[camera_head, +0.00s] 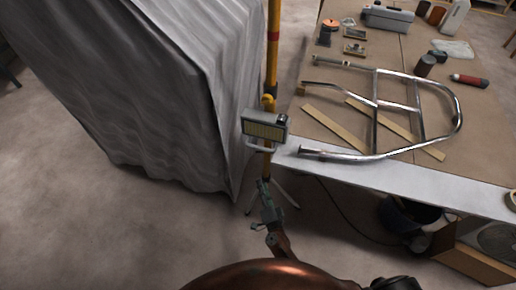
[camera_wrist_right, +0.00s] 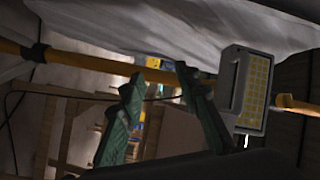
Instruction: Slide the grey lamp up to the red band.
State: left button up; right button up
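The grey lamp (camera_head: 265,126) has a yellowish grid face and a pale handle below. It sits on an upright yellow pole (camera_head: 271,70), below the red band (camera_head: 273,36). My right gripper (camera_head: 265,190) has green fingers and is just below the lamp, near the lower pole. In the right wrist view the lamp (camera_wrist_right: 246,90) is right of the fingers. The fingertips of my right gripper (camera_wrist_right: 157,76) are apart, with the pole (camera_wrist_right: 90,60) crossing the view behind or between them; I cannot tell which. Nothing is visibly gripped. My left gripper is not in view.
A large grey draped cover (camera_head: 150,90) stands close left of the pole. Right of it is a workbench (camera_head: 330,160) with a bent metal tube frame (camera_head: 410,108), wood strips and small items. A bucket (camera_head: 405,215) and open box (camera_head: 475,262) are under it. The floor at lower left is clear.

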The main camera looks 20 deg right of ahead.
aim_at(258, 147)
jog(key=w+r+m+t+h, duration=0.1)
jog(key=w+r+m, duration=0.15)
jog(key=r, duration=0.45)
jog(key=w+r+m+t+h, duration=0.1)
jog(key=r+m+h, duration=0.1)
jog(key=r+m, duration=0.35)
jog(key=shift+n, duration=0.8)
jog(key=shift+a+r+b+x, duration=0.1)
jog(key=shift+r+b+x, duration=0.15)
jog(key=shift+x, duration=1.05)
jog(key=shift+a+r+b+x, duration=0.15)
jog(key=shift+r+x, duration=0.15)
jog(key=shift+x, duration=1)
jog(key=shift+d+r+b+x, duration=0.1)
jog(key=shift+r+b+x, duration=0.15)
jog(key=shift+x, duration=1.05)
jog(key=shift+s, duration=0.15)
jog(key=shift+c, duration=0.2)
grip_shut()
